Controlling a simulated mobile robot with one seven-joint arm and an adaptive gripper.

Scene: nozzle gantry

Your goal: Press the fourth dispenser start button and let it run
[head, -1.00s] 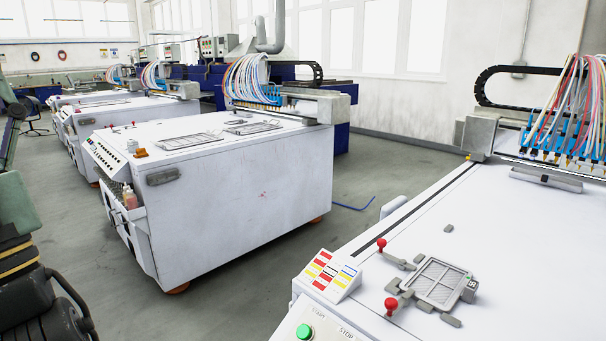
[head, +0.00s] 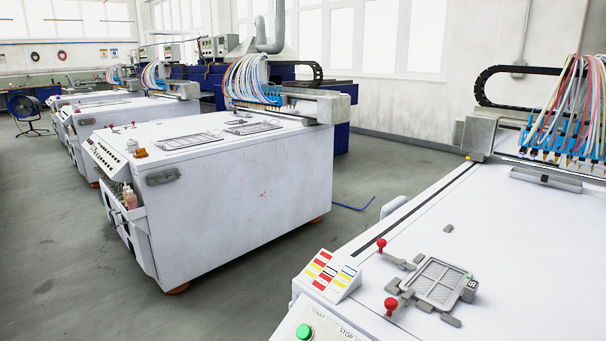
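A green start button (head: 304,331) sits under a START label on the front panel of the nearest white dispenser machine (head: 399,230), at the bottom of the head view. A STOP label (head: 346,333) is to its right, and its button is cut off by the frame edge. This machine's row of nozzles with coloured tubes (head: 566,130) hangs at the upper right. A second dispenser (head: 235,180) stands left of it, with others farther back; I cannot tell which is the fourth. My gripper is not in view.
A box with red, yellow and blue keys (head: 328,276) stands on the near machine's corner. Two red knobs (head: 391,304) and a grey fixture (head: 437,283) are on its top. Grey floor (head: 55,260) is clear at the left. A blue hose (head: 350,206) lies between machines.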

